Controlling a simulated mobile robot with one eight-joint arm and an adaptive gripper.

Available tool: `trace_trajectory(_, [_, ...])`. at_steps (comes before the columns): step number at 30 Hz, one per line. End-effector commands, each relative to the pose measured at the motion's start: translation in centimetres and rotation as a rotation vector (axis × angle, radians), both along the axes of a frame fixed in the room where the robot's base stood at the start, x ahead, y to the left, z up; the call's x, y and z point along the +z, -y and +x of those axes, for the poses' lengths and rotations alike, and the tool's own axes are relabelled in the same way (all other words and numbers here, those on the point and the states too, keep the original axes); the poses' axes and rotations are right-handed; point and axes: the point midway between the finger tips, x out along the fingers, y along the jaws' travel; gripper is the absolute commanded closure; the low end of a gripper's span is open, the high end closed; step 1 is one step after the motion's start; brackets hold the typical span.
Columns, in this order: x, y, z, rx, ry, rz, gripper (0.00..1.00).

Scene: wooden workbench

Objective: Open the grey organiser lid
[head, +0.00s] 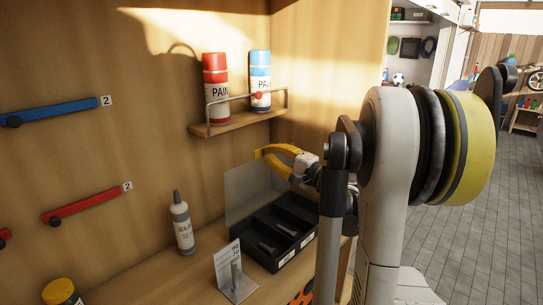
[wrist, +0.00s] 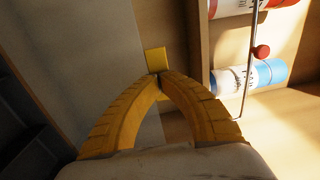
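The grey organiser (head: 262,262) is a dark tray with compartments on the workbench. Its see-through grey lid (head: 240,192) stands raised, nearly upright, at the tray's back side. In the wrist view the lid (wrist: 85,45) is a pale grey panel left of the fingers, with a small yellow tab (wrist: 155,58) at its edge. My gripper (head: 262,153) is at the lid's top edge. In the wrist view its yellow fingers (wrist: 158,76) come together at the tab, part of which shows between them. The exact contact is partly hidden by the fingertips.
A wall shelf (head: 240,122) holds a red paint can (head: 215,85) and a blue one (head: 260,75) close above the lid. A grey bottle (head: 182,225) and a sign stand (head: 232,275) are left of the tray. Red and blue bars are on the back wall.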

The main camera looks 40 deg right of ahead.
Motion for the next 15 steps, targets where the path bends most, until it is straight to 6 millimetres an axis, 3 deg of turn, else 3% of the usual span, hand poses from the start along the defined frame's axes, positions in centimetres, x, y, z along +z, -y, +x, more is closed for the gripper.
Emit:
trace_trajectory(5, [0.5,-0.1,0.9,0.002,-0.038,-0.002,1.0])
trace_trajectory(12, [0.3,-0.4,4.8,0.001,-0.133,-0.011,1.0])
trace_trajectory(15, [0.2,-0.4,5.5,0.0,-0.132,-0.01,1.0])
